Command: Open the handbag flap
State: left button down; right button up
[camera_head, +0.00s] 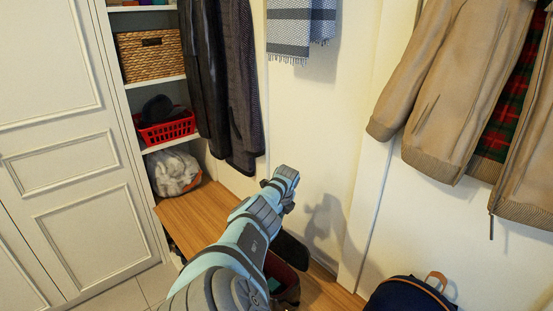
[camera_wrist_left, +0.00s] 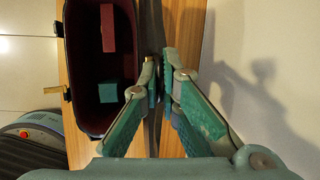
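The handbag (camera_head: 284,282) stands on the wooden bench, partly hidden behind my left arm in the head view. In the left wrist view the handbag (camera_wrist_left: 68,62) is open at the top, and its dark red inside shows a red block and a teal block. Its dark flap (camera_head: 291,249) stands raised at the wall side of the bag; the flap (camera_wrist_left: 151,22) shows nearly edge-on in the wrist view. My left gripper (camera_wrist_left: 161,66) has its fingertips close together, one on each side of the flap's edge. My right gripper is in neither view.
The wooden bench (camera_head: 193,213) runs along the wall. A dark blue backpack (camera_head: 408,294) is at the lower right. Shelves at the left hold a wicker basket (camera_head: 151,55) and a red basket (camera_head: 168,130). Coats and a tan jacket (camera_head: 455,85) hang above.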

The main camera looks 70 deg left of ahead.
pick_arm(q)
jog(key=c, duration=1.8)
grip_release()
jog(key=shift+r, duration=0.35)
jog(key=v, duration=1.1)
jog(key=shift+d, duration=0.15)
